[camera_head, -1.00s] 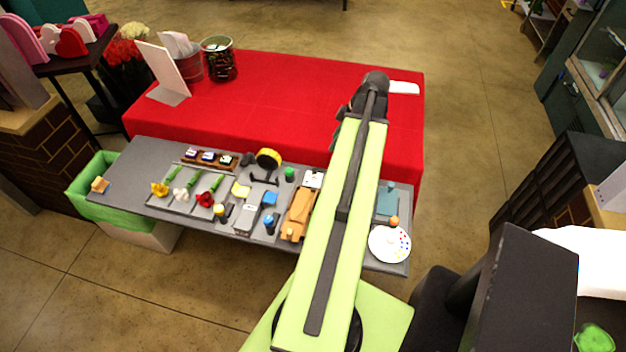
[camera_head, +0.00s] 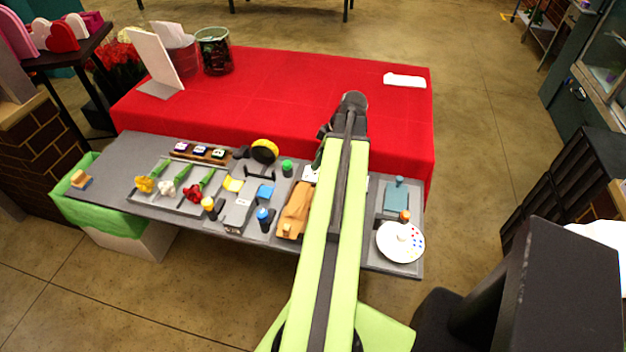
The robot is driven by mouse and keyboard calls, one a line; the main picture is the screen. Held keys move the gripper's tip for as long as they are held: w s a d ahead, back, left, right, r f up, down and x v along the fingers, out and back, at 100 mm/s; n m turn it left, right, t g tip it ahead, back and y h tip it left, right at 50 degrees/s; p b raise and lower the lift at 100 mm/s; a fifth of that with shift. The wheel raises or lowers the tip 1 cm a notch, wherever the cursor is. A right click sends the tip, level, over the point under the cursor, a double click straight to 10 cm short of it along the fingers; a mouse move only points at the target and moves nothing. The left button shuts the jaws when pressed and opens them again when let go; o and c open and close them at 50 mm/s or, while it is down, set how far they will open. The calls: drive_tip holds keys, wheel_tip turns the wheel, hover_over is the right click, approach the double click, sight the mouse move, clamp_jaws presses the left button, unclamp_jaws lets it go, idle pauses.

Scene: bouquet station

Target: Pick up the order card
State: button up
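No thing in view is clearly marked as the order card. A flat white piece (camera_head: 405,80) lies at the far right of the red table. A small white card (camera_head: 310,174) with dark marks lies on the grey bench, partly hidden by my arm. A tall white panel (camera_head: 155,60) stands at the red table's left end. My gripper (camera_head: 322,143) is at the far end of my green arm, over the front part of the red table near the small card. Its fingers are mostly hidden, and whether they hold anything cannot be seen.
The grey bench (camera_head: 120,160) carries flowers, bottles, tools, a yellow tape roll (camera_head: 264,151) and a white palette (camera_head: 400,242). A dark tin (camera_head: 214,52) stands on the red cloth (camera_head: 290,85), whose middle is clear. A green-lined bin (camera_head: 75,203) is left.

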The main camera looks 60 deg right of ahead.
drive_tip(key=shift+b+x, duration=0.35)
drive_tip(key=shift+x, duration=0.7)
drive_tip(key=shift+r, duration=0.15)
clamp_jaws()
drive_tip(key=shift+r+p, duration=0.1)
drive_tip(key=shift+p, duration=0.2)
